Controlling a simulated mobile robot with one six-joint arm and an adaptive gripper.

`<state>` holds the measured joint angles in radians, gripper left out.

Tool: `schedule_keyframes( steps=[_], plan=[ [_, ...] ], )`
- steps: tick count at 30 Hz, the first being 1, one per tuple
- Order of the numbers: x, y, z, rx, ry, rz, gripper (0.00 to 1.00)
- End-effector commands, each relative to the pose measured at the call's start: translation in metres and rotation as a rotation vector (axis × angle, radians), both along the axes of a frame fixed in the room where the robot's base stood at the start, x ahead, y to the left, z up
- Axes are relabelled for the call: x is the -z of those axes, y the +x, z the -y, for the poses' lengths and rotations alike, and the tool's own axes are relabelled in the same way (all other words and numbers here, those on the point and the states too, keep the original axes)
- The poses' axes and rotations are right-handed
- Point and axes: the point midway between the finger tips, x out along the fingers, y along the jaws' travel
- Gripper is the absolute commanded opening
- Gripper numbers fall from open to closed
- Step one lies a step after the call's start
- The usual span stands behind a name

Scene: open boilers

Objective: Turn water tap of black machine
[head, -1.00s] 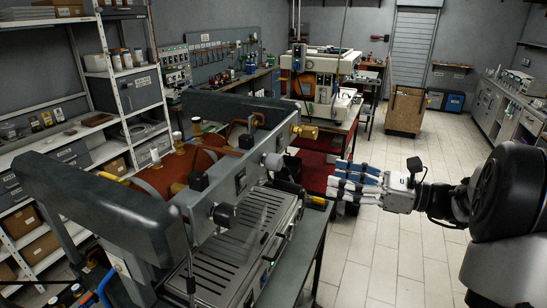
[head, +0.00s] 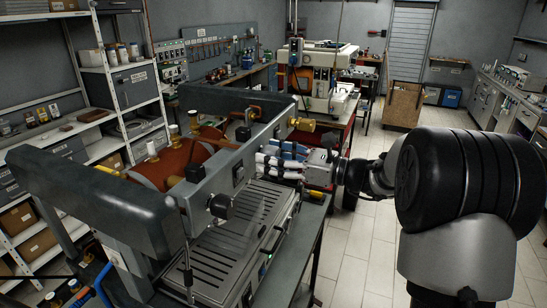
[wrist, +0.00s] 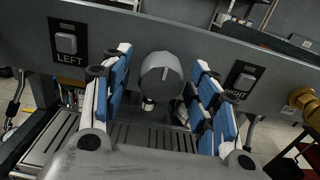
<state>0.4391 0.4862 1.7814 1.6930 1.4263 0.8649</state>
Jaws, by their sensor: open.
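The black machine (head: 95,195) stands open on a bench in the head view, with a copper-coloured boiler (head: 170,168) inside. In the wrist view a silver knob (wrist: 160,76) sticks out from its grey panel (wrist: 205,50), between plates marked LEFT and RIGHT. I cannot confirm from its look alone that this knob is the water tap. My gripper (head: 270,160) is at the front of the machine. In the wrist view my open gripper (wrist: 160,92) has a finger on either side of the knob, with visible gaps. The gripper hides the knob in the head view.
The LEFT switch (wrist: 66,43) and RIGHT switch (wrist: 244,82) lie close beside the fingers. A drip tray (head: 225,228) is below. A brass fitting (head: 303,125) is behind the gripper. Another, white machine (head: 315,85) stands farther back.

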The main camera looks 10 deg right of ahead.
Motion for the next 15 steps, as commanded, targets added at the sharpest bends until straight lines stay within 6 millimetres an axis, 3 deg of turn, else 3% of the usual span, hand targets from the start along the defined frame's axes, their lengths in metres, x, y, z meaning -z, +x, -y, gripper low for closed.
schedule_keyframes(
  steps=[6, 15],
  plan=[
    [0.0001, 0.0004, -0.0003, 0.000, 0.000, 0.000, 0.55],
    [0.0001, 0.0003, 0.0000, 0.000, 0.000, 0.000, 0.35]
  ],
)
